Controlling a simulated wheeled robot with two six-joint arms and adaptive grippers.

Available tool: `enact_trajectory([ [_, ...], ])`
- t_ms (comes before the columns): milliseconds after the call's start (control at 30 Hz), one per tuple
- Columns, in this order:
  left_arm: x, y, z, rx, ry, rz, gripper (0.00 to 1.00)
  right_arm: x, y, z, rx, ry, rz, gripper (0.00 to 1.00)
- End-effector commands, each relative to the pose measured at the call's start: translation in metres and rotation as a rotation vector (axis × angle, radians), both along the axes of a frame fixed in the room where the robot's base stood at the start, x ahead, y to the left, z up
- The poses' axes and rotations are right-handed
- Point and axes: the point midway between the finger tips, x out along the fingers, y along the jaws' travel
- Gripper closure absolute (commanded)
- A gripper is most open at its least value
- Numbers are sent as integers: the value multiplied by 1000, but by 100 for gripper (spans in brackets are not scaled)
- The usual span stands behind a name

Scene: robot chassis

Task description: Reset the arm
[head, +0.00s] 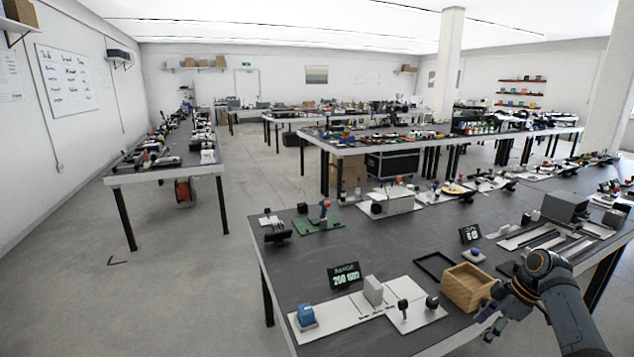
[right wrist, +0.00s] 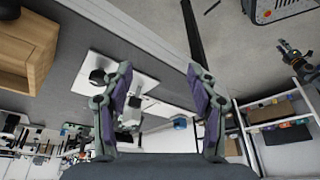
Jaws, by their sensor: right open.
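My right arm comes in at the lower right of the head view. Its gripper (head: 490,322) hangs by the near edge of the dark table, just in front of a wooden box. In the right wrist view the gripper (right wrist: 160,76) shows its two fingers wide apart, with nothing held between them. My left gripper does not show in the head view.
The open wooden box (head: 468,286) stands close to my right gripper. White boards (head: 350,318) with small devices and a digital display (head: 345,275) lie to its left. Clear floor (head: 170,300) lies left of the table (head: 290,247).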

Motion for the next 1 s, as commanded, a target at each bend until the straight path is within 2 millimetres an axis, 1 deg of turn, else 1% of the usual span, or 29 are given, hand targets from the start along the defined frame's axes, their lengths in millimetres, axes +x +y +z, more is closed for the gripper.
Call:
enact_trajectory([
  [33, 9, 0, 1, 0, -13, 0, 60, -1, 1, -13, -2, 13, -24, 41],
  [167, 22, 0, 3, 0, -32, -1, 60, -3, 3, -52, -16, 43, -112, 41],
  [267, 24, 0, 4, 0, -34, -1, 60, -8, 4, -89, -32, 69, -194, 41],
  [333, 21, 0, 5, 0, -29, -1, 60, -14, 5, -118, -48, 87, -257, 41],
  [367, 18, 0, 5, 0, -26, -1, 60, -18, 6, -133, -55, 98, -286, 41],
  [467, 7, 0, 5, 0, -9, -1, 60, -36, 8, -186, -86, 128, -394, 41],
  [500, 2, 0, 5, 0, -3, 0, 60, -47, 10, -210, -103, 142, -442, 41],
  [533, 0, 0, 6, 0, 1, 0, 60, -58, 11, -231, -117, 151, -481, 41],
  [567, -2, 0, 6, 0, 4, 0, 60, -70, 13, -252, -132, 163, -522, 41],
  [600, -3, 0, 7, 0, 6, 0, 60, -90, 16, -282, -155, 174, -577, 41],
  [667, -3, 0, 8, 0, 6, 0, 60, -123, 21, -326, -188, 187, -658, 41],
  [700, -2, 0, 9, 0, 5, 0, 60, -147, 26, -352, -209, 192, -706, 41],
  [767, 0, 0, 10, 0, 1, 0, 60, -186, 34, -388, -237, 195, -771, 41],
  [800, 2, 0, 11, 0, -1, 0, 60, -214, 40, -411, -252, 197, -810, 41],
  [867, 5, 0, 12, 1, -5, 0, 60, -259, 52, -440, -270, 196, -863, 41],
  [900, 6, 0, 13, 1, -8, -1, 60, -289, 61, -456, -276, 195, -896, 41],
  [967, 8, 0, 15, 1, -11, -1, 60, -334, 76, -477, -280, 192, -936, 41],
  [1000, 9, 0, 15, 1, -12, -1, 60, -362, 86, -487, -277, 191, -959, 41],
])
